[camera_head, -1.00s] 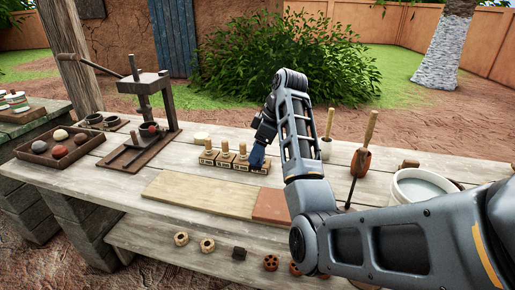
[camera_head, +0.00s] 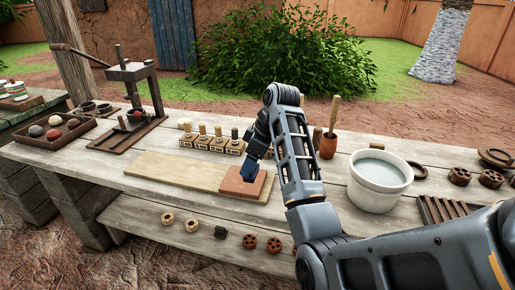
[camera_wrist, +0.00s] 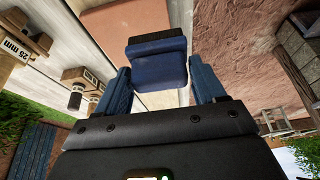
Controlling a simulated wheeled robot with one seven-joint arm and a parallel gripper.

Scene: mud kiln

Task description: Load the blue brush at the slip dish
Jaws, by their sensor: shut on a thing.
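My gripper (camera_wrist: 155,95) is shut on the blue brush (camera_wrist: 156,68). In the wrist view the brush is a blue block between the two blue fingers, with dark bristles pointing away from the gripper. In the head view the gripper (camera_head: 252,170) hangs over the reddish clay slab (camera_head: 240,190) on the bench, with the brush mostly hidden by it. I cannot tell whether the bristles touch the slab. I cannot make out the slip dish with certainty.
A row of wooden-handled stamps (camera_head: 212,148) stands behind a pale board (camera_head: 165,173). A press (camera_head: 140,100) and a tray of balls (camera_head: 28,143) are at the left. A white bucket of water (camera_head: 378,198) and a reddish pot with a wooden handle (camera_head: 328,148) stand right of my arm.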

